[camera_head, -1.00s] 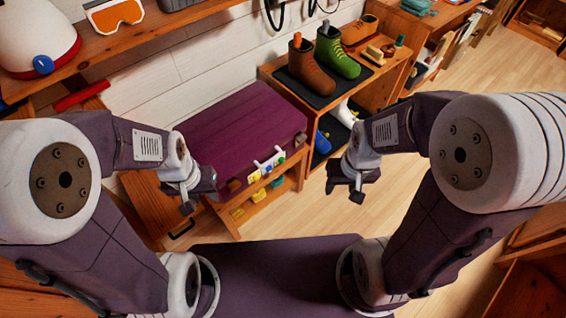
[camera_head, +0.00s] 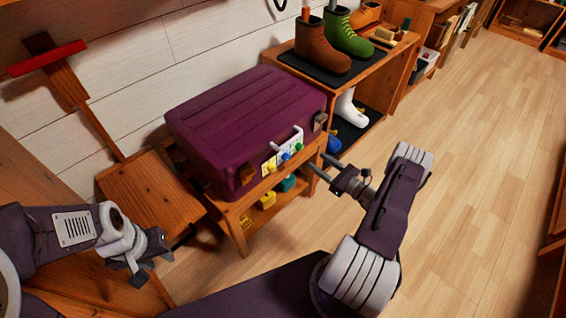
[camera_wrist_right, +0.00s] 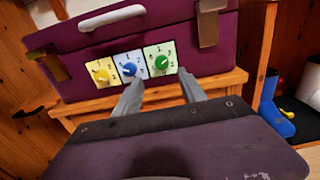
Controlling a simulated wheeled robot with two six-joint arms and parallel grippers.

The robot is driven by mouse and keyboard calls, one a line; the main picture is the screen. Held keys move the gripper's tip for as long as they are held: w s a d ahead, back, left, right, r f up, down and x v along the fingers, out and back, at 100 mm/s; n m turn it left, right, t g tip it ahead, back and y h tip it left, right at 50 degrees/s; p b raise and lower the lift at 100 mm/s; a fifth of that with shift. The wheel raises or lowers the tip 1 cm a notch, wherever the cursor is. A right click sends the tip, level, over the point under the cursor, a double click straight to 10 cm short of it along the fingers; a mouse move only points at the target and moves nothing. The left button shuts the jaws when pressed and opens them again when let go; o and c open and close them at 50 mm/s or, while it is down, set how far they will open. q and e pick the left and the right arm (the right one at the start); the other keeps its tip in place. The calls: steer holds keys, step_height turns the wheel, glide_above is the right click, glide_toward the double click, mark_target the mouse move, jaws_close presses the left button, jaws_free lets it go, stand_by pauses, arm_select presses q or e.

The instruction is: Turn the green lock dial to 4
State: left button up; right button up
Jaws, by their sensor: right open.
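A purple suitcase (camera_head: 245,125) stands on a low wooden stand, with three lock dials on its front below a white handle. In the right wrist view the green lock dial (camera_wrist_right: 161,62) sits on a pale green plate, rightmost of the three. The blue dial (camera_wrist_right: 129,70) is in the middle and the yellow dial (camera_wrist_right: 102,76) at the left. I cannot read clearly which number the green dial points to. My right gripper (camera_head: 318,163) is open and empty, its fingers pointing at the suitcase front, apart from the green dial. My left gripper (camera_head: 153,263) hangs low at left, its opening unclear.
The wooden stand (camera_head: 238,228) holds several coloured items on its lower shelf. A shoe rack (camera_head: 366,88) with boots stands behind at right. A wooden chair-like piece (camera_head: 150,195) is left of the suitcase. The floor (camera_head: 470,150) at right is clear.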

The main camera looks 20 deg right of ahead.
mark_target(301, 149)
steer(key=b+x, duration=0.2)
steer(key=x, duration=0.5)
steer(key=shift+w+f, duration=0.1)
steer(key=shift+w, duration=0.35)
steer(key=shift+w+a, duration=0.2)
steer(key=shift+w, duration=0.35)
jaws_close()
